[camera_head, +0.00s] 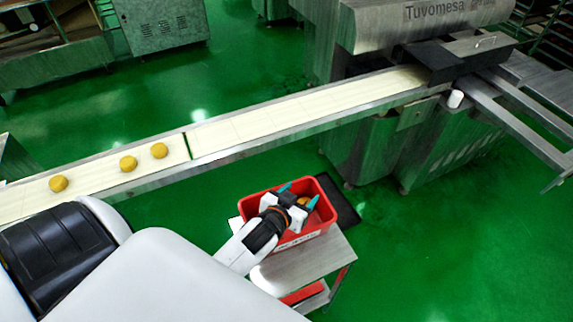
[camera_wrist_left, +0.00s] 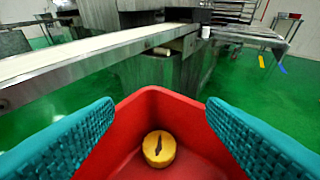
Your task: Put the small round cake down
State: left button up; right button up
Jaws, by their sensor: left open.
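A small round yellow-brown cake (camera_head: 303,200) lies in the red crate (camera_head: 318,229), partly hidden by my gripper in the head view. In the left wrist view the cake (camera_wrist_left: 159,149) rests on the crate floor with a dark mark on its top. My left gripper (camera_head: 299,195) is over the crate, its teal fingers spread apart. In the wrist view the fingers stand wide to both sides of the cake, with nothing between them, and the cake is apart from both. My right gripper is not in view.
A conveyor belt (camera_head: 280,117) runs behind the crate, with three similar cakes (camera_head: 128,163) on its left part. The crate stands on a small metal stand (camera_head: 312,260). A large machine (camera_head: 400,140) stands at the belt's right end. Green floor is clear at the right.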

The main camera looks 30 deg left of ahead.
pick_arm(q)
jog(key=v, duration=0.8)
jog(key=shift+s+r, duration=0.2)
jog(key=shift+s, duration=0.1)
